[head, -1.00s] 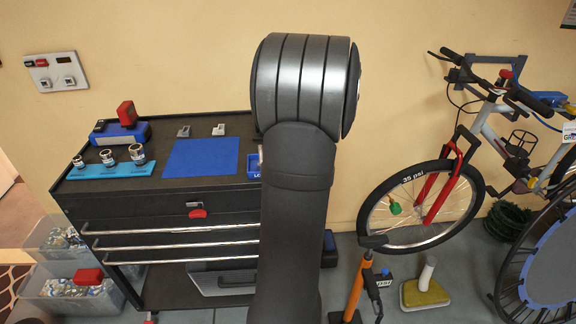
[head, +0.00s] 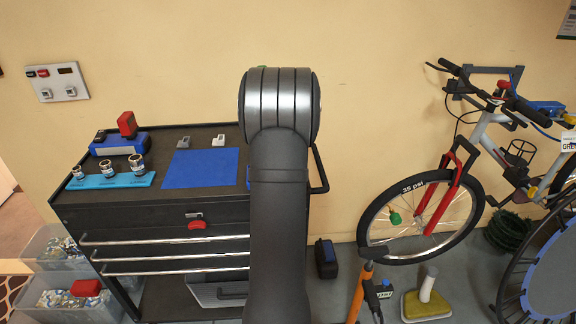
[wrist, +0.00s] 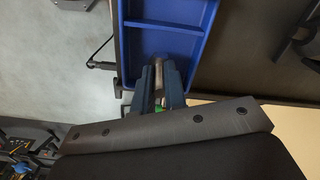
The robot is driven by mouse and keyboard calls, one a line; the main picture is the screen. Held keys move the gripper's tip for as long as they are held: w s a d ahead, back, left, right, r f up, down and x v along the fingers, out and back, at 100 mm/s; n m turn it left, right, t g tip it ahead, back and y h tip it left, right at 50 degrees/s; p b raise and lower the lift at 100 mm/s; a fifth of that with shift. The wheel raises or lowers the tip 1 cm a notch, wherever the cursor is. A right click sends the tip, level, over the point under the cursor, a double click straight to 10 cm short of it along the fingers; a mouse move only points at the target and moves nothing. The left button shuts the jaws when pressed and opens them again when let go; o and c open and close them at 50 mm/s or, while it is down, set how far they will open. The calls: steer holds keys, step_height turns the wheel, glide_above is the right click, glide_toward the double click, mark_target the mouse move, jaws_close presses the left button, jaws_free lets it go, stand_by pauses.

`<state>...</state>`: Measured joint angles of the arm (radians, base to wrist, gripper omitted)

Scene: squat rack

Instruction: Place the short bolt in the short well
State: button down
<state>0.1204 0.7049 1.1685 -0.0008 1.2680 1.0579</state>
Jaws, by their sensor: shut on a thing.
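In the wrist view my gripper (wrist: 160,76) reaches over the near edge of a blue two-compartment tray (wrist: 171,26). Its dark fingers are closed on a small greyish piece, seemingly the bolt (wrist: 159,66), whose end shows between the fingertips. I cannot tell its length or whether it touches the tray. A bit of green shows between the fingers lower down. The two visible tray compartments look empty, and no labels are readable.
A black tool cart (head: 215,218) carries a blue mat (head: 200,168), a light-blue strip (head: 112,181) with several sockets, and a dark-blue box (head: 118,143) with a red item on it. Grey floor shows left of the tray in the wrist view. A bicycle (head: 470,170) stands right.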

steer(key=shift+f, duration=0.55)
steer(key=shift+f, duration=0.15)
steer(key=c, duration=1.5)
jaws_free()
step_height(320, 180, up, 12)
steer(key=shift+r, duration=0.15)
step_height(320, 180, down, 12)
steer(key=shift+r, duration=1.9)
